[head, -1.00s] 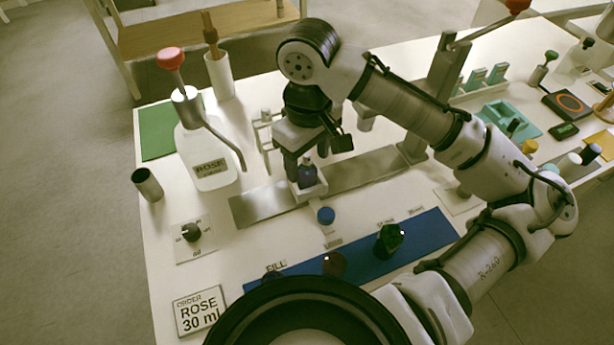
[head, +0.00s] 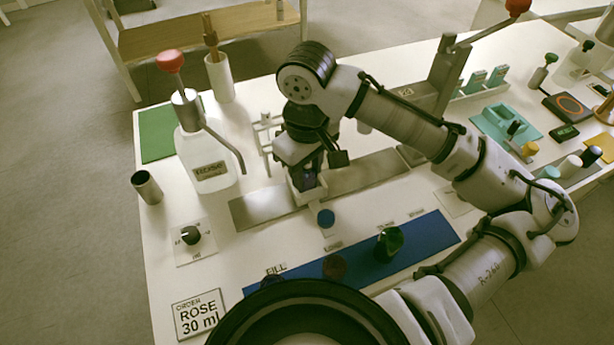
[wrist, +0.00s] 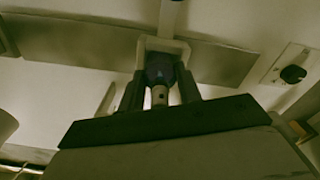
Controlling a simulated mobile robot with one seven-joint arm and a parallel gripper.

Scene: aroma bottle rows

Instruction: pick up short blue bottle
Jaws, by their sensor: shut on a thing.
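A small dark blue bottle (head: 309,181) stands upright in a white holder (head: 307,195) at the near edge of the metal strip. My gripper (head: 306,179) is lowered over the bottle from above, its fingers on either side and shut on it. In the wrist view my gripper (wrist: 161,78) holds the dark blue bottle (wrist: 160,68) between its two fingers, with its pale neck toward the camera. The white holder (wrist: 163,44) still surrounds the bottle. The fingers hide part of the bottle in the head view.
The large ROSE bottle (head: 208,165) with a red-topped lever stands left of my gripper. A blue mat (head: 440,232) with several bottles, one green (head: 389,243), lies nearer. A blue button (head: 326,217) sits just in front of the holder. A dial (head: 190,235) is at left.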

